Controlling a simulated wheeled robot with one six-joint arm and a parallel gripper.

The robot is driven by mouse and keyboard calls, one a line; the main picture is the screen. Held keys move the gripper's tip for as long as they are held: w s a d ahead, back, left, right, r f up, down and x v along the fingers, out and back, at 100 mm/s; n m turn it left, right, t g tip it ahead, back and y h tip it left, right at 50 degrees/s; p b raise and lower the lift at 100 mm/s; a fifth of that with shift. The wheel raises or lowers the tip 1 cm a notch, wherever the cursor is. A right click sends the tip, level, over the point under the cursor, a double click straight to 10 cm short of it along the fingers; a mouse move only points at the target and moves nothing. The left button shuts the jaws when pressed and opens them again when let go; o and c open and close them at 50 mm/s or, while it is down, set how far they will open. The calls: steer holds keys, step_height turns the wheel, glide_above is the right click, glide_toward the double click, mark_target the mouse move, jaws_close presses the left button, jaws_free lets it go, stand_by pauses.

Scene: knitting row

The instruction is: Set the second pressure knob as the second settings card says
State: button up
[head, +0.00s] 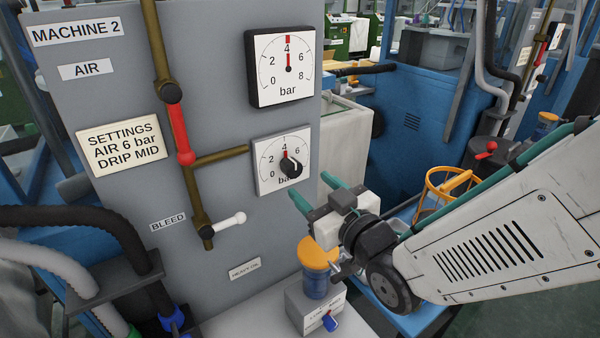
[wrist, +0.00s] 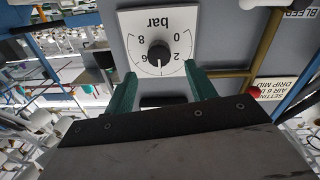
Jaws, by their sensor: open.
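The second settings card (head: 122,144) on the MACHINE 2 panel reads "AIR 6 bar, DRIP MID". The black pressure knob (head: 291,166) sits on a white 0-to-8 bar dial; in the wrist view the knob (wrist: 159,55) appears upside down, its mark pointing at about 4. Above it, the pressure gauge (head: 283,68) has its needle upright at 4. My gripper (head: 316,178) is open and empty, below and right of the dial, apart from the knob. In the wrist view its teal fingertips (wrist: 160,72) flank the dial's lower picture edge.
A brass pipe with a red lever (head: 181,134) and a white bleed lever (head: 230,221) stand left of the dial. A yellow-capped oiler (head: 319,252) with a blue knob on its box (head: 316,306) sits below my gripper. A blue machine (head: 415,105) stands behind.

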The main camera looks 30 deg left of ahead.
mark_target(296, 171)
steer(key=x, duration=0.6)
steer(key=shift+w+a, duration=0.15)
steer(key=shift+c, duration=0.4)
steer(key=c, duration=0.9)
